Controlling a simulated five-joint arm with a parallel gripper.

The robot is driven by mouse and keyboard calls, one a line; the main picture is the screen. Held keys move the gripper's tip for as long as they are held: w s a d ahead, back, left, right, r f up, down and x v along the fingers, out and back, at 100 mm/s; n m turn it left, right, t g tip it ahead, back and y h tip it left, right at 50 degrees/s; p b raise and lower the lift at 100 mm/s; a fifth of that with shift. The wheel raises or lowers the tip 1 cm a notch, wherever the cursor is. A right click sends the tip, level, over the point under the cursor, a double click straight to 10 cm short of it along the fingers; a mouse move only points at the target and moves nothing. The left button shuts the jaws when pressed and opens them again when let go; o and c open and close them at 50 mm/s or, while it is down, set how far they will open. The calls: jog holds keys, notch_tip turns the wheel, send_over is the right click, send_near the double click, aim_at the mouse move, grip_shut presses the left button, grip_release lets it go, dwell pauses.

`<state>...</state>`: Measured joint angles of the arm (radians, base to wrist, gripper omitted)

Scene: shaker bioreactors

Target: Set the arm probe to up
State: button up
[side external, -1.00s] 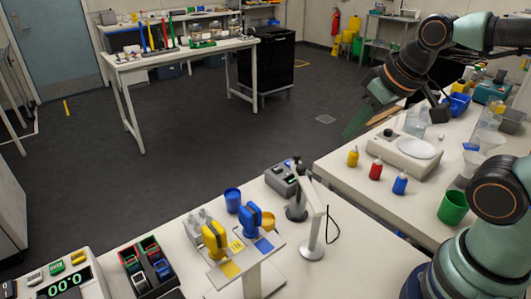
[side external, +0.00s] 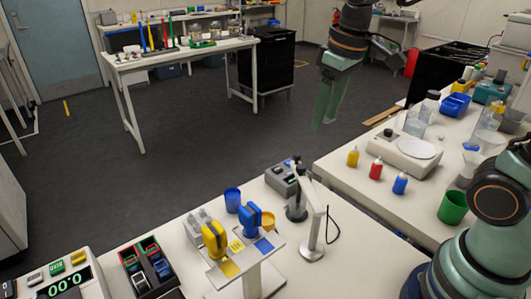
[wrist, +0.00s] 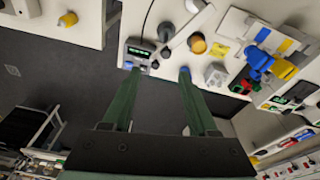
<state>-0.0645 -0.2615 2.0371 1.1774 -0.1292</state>
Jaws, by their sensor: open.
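The arm probe (side external: 314,225) is a white post on a round base, with a slim white arm sloping up to the left from it, in the side view. Its far end is near a small grey meter (side external: 282,181) and a dark stand (side external: 297,211). In the wrist view the probe's white base seems to show at the top edge (wrist: 194,5); the meter with its green display (wrist: 140,52) lies beyond the left finger. My gripper (side external: 322,112) is open and empty, high above the floor behind the bench. Its two green fingers (wrist: 160,72) point towards the bench, apart from the probe.
A blue cup (side external: 232,200), an orange bowl (side external: 267,220) and a stand with yellow and blue devices (side external: 250,250) are left of the probe. Small bottles (side external: 375,170) and a white round-topped device (side external: 405,155) are on the right bench. Open floor lies behind.

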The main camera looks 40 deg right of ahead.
aim_at(302, 166)
jog(key=w+f, duration=0.1)
jog(key=f, duration=0.3)
jog(key=w+a+f+n+g, duration=0.1)
jog(key=f, duration=0.3)
jog(key=w+f+g, duration=0.1)
jog(key=f, duration=0.4)
jog(key=shift+w+a, duration=0.3)
jog(key=shift+a, duration=0.05)
jog(key=shift+r, duration=0.1)
grip_shut()
dwell(1.1)
